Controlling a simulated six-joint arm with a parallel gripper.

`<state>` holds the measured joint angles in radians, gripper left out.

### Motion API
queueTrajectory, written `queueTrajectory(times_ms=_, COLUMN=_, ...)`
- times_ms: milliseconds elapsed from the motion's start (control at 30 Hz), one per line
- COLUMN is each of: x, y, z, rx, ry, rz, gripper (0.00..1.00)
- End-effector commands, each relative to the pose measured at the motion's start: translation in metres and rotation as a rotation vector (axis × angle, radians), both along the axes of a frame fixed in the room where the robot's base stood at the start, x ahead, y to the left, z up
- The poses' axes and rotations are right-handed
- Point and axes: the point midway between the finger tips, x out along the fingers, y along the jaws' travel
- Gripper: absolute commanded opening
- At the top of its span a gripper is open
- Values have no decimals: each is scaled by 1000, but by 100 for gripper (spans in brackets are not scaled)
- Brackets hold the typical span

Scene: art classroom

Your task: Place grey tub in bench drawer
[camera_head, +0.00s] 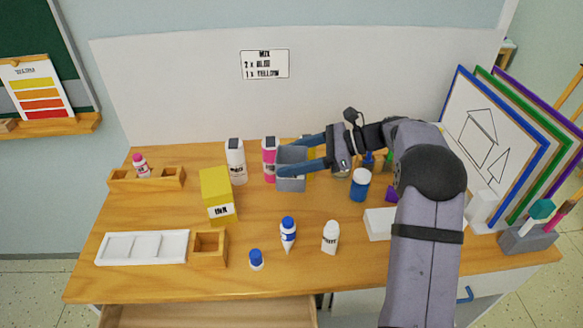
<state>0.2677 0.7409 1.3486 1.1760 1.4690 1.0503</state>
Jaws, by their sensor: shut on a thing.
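The grey tub (291,184) is near the back middle of the bench, in the body camera view. My gripper (282,157) comes from the right, with blue fingers on the tub's far and near sides, and is shut on it. I cannot tell whether the tub touches the bench top or is lifted. The bench drawer (205,315) is pulled open at the front left, and its visible floor is bare. Its front part is cut off by the picture's lower edge.
White (237,163) and pink (269,150) bottles stand left of the tub, with a yellow INK box (217,194) further left. A glue bottle (288,234), white bottle (331,237) and blue-capped pot (256,260) stand nearer the front. A blue jar (360,185) is right.

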Motion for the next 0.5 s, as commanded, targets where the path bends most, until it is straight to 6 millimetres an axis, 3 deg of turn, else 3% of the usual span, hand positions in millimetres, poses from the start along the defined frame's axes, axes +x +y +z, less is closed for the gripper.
queueTrajectory(times_ms=267, x=0, y=0, z=6, rx=1, ry=-2, rz=1, gripper=31)
queueTrajectory(times_ms=500, x=0, y=0, z=35, rx=-1, ry=-5, rz=1, gripper=31)
